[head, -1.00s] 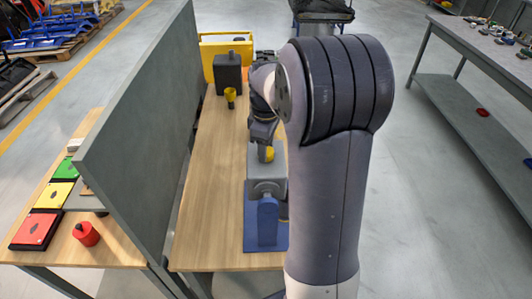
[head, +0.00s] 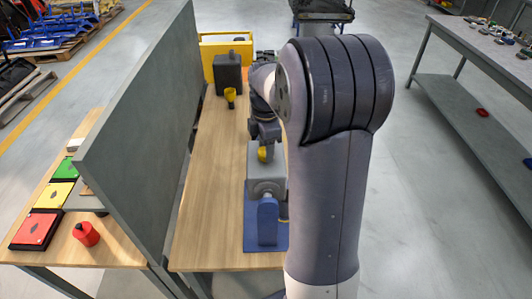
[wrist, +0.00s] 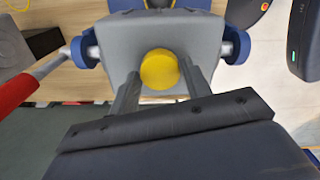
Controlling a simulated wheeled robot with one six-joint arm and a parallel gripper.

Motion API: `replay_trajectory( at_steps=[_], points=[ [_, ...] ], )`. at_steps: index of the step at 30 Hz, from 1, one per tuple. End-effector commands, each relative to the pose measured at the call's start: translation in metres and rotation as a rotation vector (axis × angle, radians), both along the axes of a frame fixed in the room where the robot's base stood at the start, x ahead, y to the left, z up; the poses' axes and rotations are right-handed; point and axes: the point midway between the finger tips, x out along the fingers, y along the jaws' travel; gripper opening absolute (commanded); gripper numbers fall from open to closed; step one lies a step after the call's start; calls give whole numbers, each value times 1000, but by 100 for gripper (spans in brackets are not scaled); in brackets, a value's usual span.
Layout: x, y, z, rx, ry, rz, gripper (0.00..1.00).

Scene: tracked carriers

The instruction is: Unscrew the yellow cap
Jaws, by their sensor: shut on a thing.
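The yellow cap (head: 263,155) is round and sits on top of a grey block-shaped body (head: 260,183). In the wrist view the cap (wrist: 159,70) lies between the two fingers, with the grey body (wrist: 120,42) around and below it. The body is held in a blue fixture (head: 252,240) on the wooden bench. My gripper (wrist: 159,76) is shut on the cap, one finger on each side. In the head view my gripper (head: 264,147) points down over the body, and my arm covers the right side of the scene there.
A small yellow cup-like piece (head: 230,96), a dark canister (head: 228,72) and a yellow bin (head: 206,52) stand at the bench's far end. A tall grey panel (head: 150,130) walls the left side. The bench left of the fixture is clear.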

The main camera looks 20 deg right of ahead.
Motion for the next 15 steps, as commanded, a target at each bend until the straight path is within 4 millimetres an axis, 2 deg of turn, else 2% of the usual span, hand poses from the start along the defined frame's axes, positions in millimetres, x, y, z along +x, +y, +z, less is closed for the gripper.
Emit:
replay_trajectory(
  at_steps=[15],
  points=[
    [-1, 0, -1, 1, 3, 575, 27]
  ],
)
